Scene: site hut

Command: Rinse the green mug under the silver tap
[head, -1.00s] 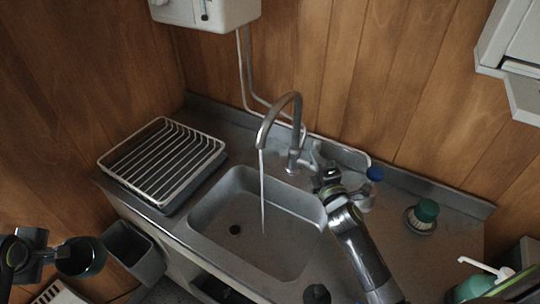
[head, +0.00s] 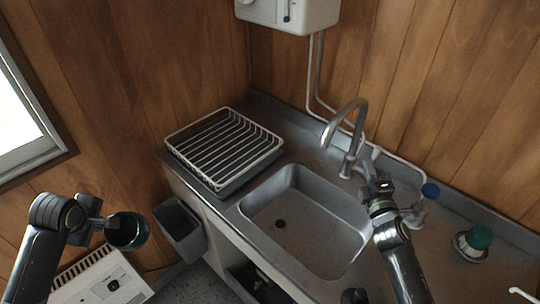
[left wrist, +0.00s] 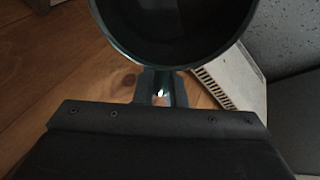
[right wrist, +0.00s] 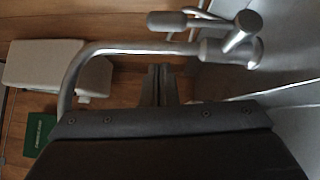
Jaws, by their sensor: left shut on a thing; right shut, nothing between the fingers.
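The dark green mug (head: 127,232) is at the lower left of the head view, away from the sink and in front of the wall. My left gripper (head: 107,225) is shut on it; the left wrist view shows its round rim and dark inside (left wrist: 175,35) close up. The silver tap (head: 342,120) arches over the sink (head: 300,220), and no water stream shows from its spout. My right gripper (head: 376,182) is shut and empty beside the tap's base. In the right wrist view, the tap (right wrist: 110,49) with its lever lies just beyond my right fingertips (right wrist: 160,75).
A white dish rack (head: 225,145) stands left of the sink. A grey bin (head: 181,228) hangs at the counter's left end, near the mug. A white heater (head: 98,278) stands below the mug.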

